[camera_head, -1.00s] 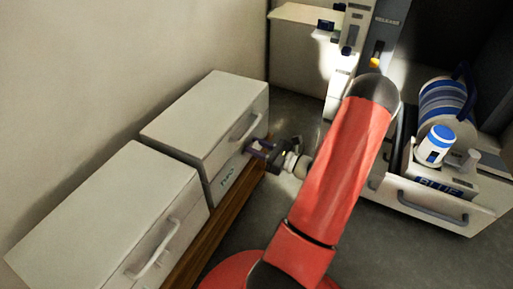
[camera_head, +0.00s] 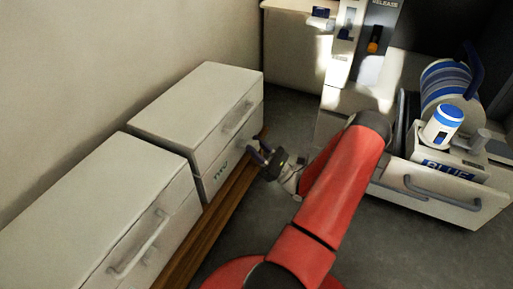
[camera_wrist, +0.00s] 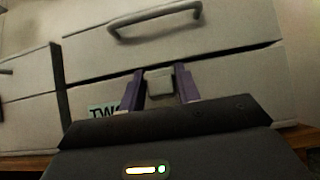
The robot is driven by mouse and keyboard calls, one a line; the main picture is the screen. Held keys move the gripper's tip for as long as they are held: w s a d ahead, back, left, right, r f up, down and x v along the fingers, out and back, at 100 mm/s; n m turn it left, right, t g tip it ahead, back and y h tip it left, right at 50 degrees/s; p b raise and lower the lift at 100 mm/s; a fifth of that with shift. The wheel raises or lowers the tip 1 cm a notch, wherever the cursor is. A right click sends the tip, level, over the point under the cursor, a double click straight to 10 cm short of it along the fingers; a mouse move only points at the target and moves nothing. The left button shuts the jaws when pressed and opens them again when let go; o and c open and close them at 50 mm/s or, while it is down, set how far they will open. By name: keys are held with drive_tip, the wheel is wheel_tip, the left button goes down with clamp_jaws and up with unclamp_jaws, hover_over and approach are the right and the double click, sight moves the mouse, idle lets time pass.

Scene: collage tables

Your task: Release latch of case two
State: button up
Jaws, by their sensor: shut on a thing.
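Case two (camera_head: 185,100) is a pale box with a lid, a grey handle (camera_head: 238,117) and a "TWO" label (camera_head: 221,171) on its front. The label is partly hidden behind my gripper in the wrist view. The latch (camera_wrist: 160,82) is a small grey block on the front, at the seam below the handle (camera_wrist: 155,20). My gripper (camera_head: 262,148) is at the front of case two, with its purple fingers on either side of the latch and shut on it. The front looks closed, with a dark seam across it.
Another pale case (camera_head: 90,205) with a handle stands at the near left. Both stand on a wooden bench (camera_head: 215,215). At right, an open drawer (camera_head: 425,195) labelled "BLUE" holds a blue-and-white container (camera_head: 442,124). A "RELEASE" panel (camera_head: 378,35) stands behind. Grey floor is clear between.

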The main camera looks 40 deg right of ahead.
sight(257, 145)
idle(0.4)
drive_tip(key=o, duration=0.8)
wheel_tip(257, 145, up, 20)
drive_tip(key=p, duration=0.5)
